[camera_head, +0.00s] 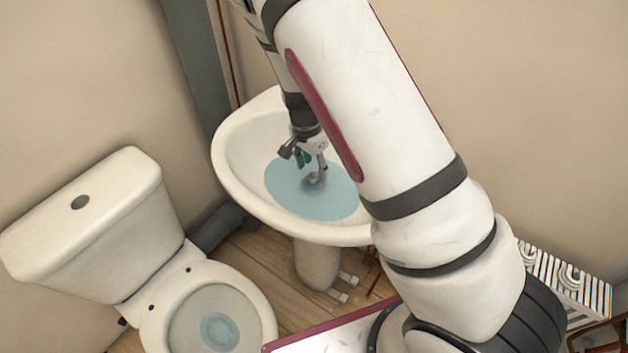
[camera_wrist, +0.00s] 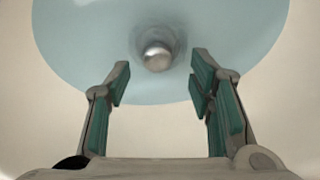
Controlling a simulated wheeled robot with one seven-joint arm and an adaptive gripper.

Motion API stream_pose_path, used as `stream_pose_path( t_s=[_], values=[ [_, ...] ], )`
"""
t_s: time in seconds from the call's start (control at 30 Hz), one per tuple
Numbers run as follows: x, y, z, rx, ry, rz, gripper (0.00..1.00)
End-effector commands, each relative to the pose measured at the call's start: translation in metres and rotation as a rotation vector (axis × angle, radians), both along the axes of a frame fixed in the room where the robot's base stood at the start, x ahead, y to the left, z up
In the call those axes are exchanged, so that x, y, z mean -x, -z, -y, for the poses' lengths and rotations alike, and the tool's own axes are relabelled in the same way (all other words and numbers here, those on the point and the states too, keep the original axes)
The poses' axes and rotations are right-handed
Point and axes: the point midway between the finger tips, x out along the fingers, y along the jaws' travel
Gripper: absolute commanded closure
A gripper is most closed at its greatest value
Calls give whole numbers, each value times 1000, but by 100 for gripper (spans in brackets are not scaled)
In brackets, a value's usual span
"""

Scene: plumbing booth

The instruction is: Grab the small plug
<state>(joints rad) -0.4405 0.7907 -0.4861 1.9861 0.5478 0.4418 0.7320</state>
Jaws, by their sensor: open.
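The small plug (camera_wrist: 157,57) shows in the wrist view as a round metallic piece in the blue water, above and between my fingertips. In the head view a small metallic piece (camera_head: 314,179) shows in the basin water near the fingers; it may be the plug. The plug's lower part is not clear. My gripper (camera_wrist: 159,72) is open, with green pads on both fingers and nothing between them. In the head view my gripper (camera_head: 311,165) points down into the sink (camera_head: 240,150).
The sink rim surrounds the gripper, and my arm hides its right side. A toilet (camera_head: 90,215) stands at the left. A striped white box (camera_head: 570,280) stands at the lower right. Walls close off the back.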

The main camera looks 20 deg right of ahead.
Motion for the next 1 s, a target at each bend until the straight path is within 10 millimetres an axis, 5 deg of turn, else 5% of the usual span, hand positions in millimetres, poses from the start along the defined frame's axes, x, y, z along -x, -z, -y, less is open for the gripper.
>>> stream_pose_path(
  t_s=[0.23, 0.53, 0.77, 1.0],
  values=[
    [2, 35, 3, 0, 1, -2, 51],
    [2, 39, 3, 0, -1, 0, 51],
    [2, 39, 3, 0, -1, 0, 100],
    [2, 39, 3, 0, -1, 0, 100]
  ],
)
